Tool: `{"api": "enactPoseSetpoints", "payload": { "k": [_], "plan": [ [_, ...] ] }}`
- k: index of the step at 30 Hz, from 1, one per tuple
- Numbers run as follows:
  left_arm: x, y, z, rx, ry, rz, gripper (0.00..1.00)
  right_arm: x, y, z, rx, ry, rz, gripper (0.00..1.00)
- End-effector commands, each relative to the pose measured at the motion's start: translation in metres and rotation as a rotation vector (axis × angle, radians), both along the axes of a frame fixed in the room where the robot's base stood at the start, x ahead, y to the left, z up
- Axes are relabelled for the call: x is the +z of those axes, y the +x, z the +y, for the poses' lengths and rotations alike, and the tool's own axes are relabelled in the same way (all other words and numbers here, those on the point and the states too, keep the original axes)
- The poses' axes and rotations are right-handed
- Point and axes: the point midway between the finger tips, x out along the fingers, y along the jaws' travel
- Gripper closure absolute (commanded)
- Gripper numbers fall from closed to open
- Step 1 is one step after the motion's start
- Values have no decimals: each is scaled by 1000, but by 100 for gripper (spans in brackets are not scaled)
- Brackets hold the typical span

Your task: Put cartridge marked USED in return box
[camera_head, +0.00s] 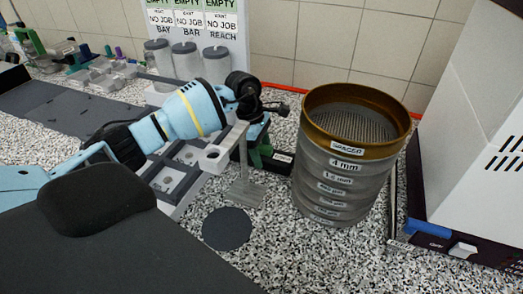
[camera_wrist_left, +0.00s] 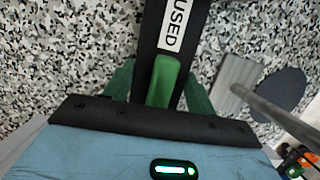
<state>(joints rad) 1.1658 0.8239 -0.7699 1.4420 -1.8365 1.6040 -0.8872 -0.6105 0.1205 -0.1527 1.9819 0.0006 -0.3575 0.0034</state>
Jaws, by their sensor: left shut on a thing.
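The cartridge marked USED (camera_wrist_left: 172,28) is a black bar with a white label and a green grip piece in the left wrist view. In the head view its dark end (camera_head: 284,160) shows just left of the sieve stack. My left gripper (camera_wrist_left: 160,88) has green fingers on both sides of the green piece and is shut on it. In the head view the gripper (camera_head: 264,152) is partly hidden behind a metal post. I cannot tell whether the cartridge touches the counter. I cannot make out a return box. My right gripper is not in view.
A sieve stack (camera_head: 345,185) with a brass top stands right of the gripper. A post stand (camera_head: 243,192) and a dark disc (camera_head: 227,229) are in front. A grey compartment tray (camera_head: 173,180) lies left. Three jars (camera_head: 184,60) stand behind; a white machine (camera_head: 475,130) is right.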

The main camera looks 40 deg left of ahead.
Motion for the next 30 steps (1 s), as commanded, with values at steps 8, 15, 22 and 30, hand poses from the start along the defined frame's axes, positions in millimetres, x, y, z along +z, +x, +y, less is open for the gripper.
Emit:
{"api": "enactPoseSetpoints", "payload": {
  "k": [8,15,22,30],
  "plan": [
    [0,1,0,0,-1,-5,100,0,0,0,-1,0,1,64],
    [-3,0,0,1,1,-2,27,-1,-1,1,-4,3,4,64],
    [-3,0,0,1,1,-2,22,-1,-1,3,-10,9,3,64],
    [12,1,3,1,1,-4,22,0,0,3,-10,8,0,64]
  ]
}}
